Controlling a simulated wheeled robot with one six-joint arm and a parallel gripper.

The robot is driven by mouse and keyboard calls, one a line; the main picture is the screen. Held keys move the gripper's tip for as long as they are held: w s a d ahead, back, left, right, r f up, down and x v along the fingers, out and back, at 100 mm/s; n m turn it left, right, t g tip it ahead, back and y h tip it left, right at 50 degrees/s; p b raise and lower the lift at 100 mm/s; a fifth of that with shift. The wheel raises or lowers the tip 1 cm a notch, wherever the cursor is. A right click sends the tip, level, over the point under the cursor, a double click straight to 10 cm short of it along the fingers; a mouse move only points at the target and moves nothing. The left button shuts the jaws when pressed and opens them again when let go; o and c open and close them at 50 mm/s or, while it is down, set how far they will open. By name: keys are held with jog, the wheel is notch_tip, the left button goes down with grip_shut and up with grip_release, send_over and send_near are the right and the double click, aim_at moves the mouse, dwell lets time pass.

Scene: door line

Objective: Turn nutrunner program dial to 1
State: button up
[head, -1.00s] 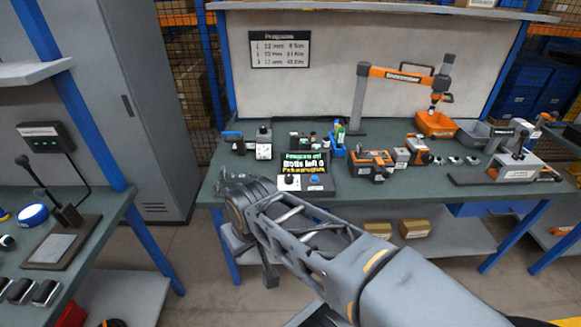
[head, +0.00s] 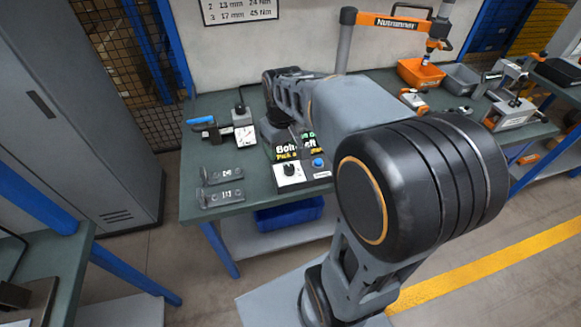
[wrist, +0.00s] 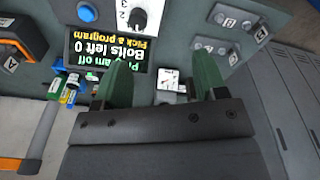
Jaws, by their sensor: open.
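The nutrunner program dial is a black knob on a white plate (head: 290,171) at the front left of the controller box. In the wrist view the dial (wrist: 140,18) is near the top edge, upside down, with digits 2 and 3 beside it; its exact setting is unclear. The display (wrist: 108,50) reads "Program off, Bolts left 0, Pick a program". A blue button (head: 318,163) sits right of the dial. My gripper (wrist: 162,78) is open and empty, its green fingers apart from the dial. In the head view my arm mostly hides it.
Two grey brackets (head: 221,185) lie left of the dial on the bench (head: 250,203). The orange nutrunner arm (head: 400,22) and an orange bin (head: 420,73) are at the back right.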

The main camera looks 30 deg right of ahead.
jog(key=n+g, duration=0.1)
send_over(289, 167)
notch_tip(289, 167, down, 4)
notch_tip(289, 167, down, 14)
jog(key=shift+d+r+b, duration=0.1)
jog(key=shift+r+b, duration=0.15)
jog(key=shift+b, duration=0.05)
jog(key=c, duration=0.9)
